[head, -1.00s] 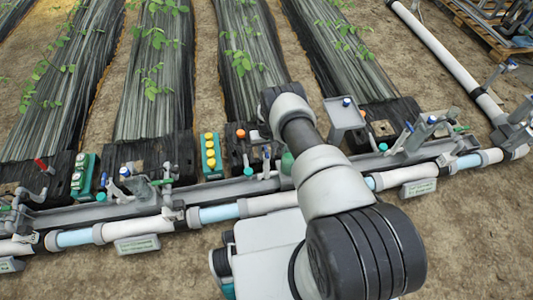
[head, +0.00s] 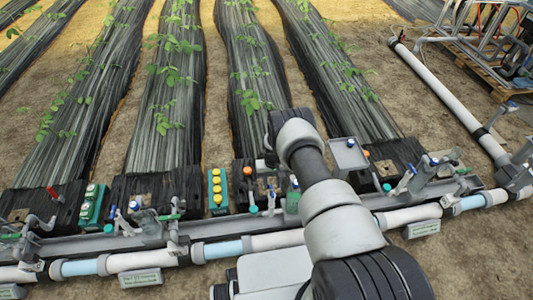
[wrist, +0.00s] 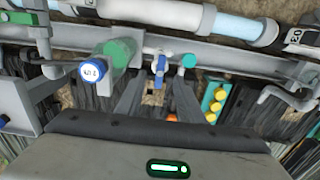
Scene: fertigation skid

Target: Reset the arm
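My arm rises from the bottom right of the head view and reaches up to the middle, over the pipe row. My gripper is hidden behind the arm there. In the wrist view my gripper (wrist: 157,88) shows two dark grey fingers, spread apart with a gap between them. I see nothing held in the gap. Past the fingers are a blue-handled valve (wrist: 161,66) and a green bottle with a white-and-blue cap (wrist: 112,55). I cannot tell the distance to them.
A white and light-blue pipe line (head: 218,250) runs across the front with valves and a grey channel. A yellow-button box (head: 217,190) and a green box (head: 93,206) stand behind it. Plant beds (head: 170,110) lie beyond. A long pipe (head: 447,95) and a pallet rack are at right.

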